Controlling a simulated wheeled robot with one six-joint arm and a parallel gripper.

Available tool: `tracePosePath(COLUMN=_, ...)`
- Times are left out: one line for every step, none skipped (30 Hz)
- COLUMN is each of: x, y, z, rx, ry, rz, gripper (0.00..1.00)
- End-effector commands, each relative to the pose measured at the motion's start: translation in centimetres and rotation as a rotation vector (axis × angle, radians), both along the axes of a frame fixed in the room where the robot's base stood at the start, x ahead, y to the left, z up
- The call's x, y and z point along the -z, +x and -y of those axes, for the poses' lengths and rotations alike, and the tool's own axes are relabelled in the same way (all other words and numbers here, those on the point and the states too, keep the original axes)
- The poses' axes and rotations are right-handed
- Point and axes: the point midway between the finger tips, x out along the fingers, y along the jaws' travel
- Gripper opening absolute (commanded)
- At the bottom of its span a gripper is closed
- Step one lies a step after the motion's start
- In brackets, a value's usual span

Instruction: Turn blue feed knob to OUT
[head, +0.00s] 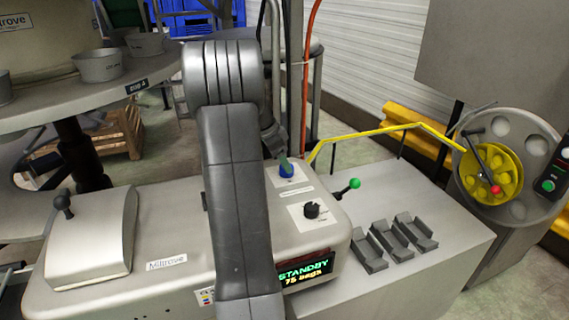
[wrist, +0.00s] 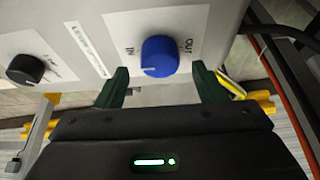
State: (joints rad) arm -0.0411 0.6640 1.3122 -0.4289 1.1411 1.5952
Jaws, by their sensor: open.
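The blue feed knob (wrist: 160,56) sits on a white plate marked IN on its left and OUT on its right in the wrist view. Its pale pointer line points toward the IN side. My gripper (wrist: 158,80) is open, with one green finger on each side of the knob and a gap to both; I cannot tell whether either finger touches it. In the head view the blue knob (head: 287,170) shows at the back of the machine top, and a green fingertip (head: 284,160) is right at it. My arm hides part of the machine.
A black knob (head: 312,210) and a green-tipped lever (head: 348,188) are close by. A STANDBY display (head: 305,268) is on the machine front. A yellow rail (head: 380,132), an orange hose (head: 306,70) and a yellow wheel (head: 490,172) stand behind and to the right.

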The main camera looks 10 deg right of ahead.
Motion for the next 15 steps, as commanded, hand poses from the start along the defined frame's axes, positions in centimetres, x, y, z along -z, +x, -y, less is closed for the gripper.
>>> tracePosePath(x=0.6, y=0.0, z=0.3, rx=0.001, ry=0.000, rz=-0.002, gripper=0.63)
tracePosePath(x=0.9, y=0.1, z=0.5, rx=0.001, ry=-0.001, rz=0.000, gripper=0.63)
tracePosePath(x=1.3, y=0.1, z=0.6, rx=0.001, ry=-0.001, rz=0.000, gripper=0.63)
tracePosePath(x=1.5, y=0.1, z=0.7, rx=0.001, ry=-0.001, rz=0.000, gripper=0.63)
tracePosePath(x=1.7, y=0.1, z=0.8, rx=0.001, ry=-0.001, rz=0.000, gripper=0.63)
tracePosePath(x=1.9, y=0.2, z=0.8, rx=0.001, ry=-0.001, rz=0.001, gripper=0.63)
tracePosePath(x=2.0, y=0.2, z=0.9, rx=0.001, ry=-0.001, rz=0.001, gripper=0.63)
tracePosePath(x=2.1, y=0.2, z=0.9, rx=0.001, ry=-0.001, rz=0.001, gripper=0.63)
tracePosePath(x=2.2, y=0.2, z=0.9, rx=0.001, ry=-0.001, rz=0.001, gripper=0.63)
tracePosePath(x=2.2, y=0.2, z=0.9, rx=0.001, ry=-0.001, rz=0.001, gripper=0.63)
tracePosePath(x=2.2, y=0.2, z=0.9, rx=0.001, ry=-0.001, rz=0.001, gripper=0.63)
tracePosePath(x=2.2, y=0.2, z=0.9, rx=0.001, ry=-0.001, rz=0.001, gripper=0.63)
tracePosePath(x=2.2, y=0.2, z=0.9, rx=0.001, ry=-0.001, rz=0.001, gripper=0.63)
tracePosePath(x=2.2, y=0.2, z=0.9, rx=0.001, ry=-0.001, rz=0.001, gripper=0.63)
tracePosePath(x=2.2, y=0.2, z=0.9, rx=0.001, ry=-0.001, rz=0.001, gripper=0.63)
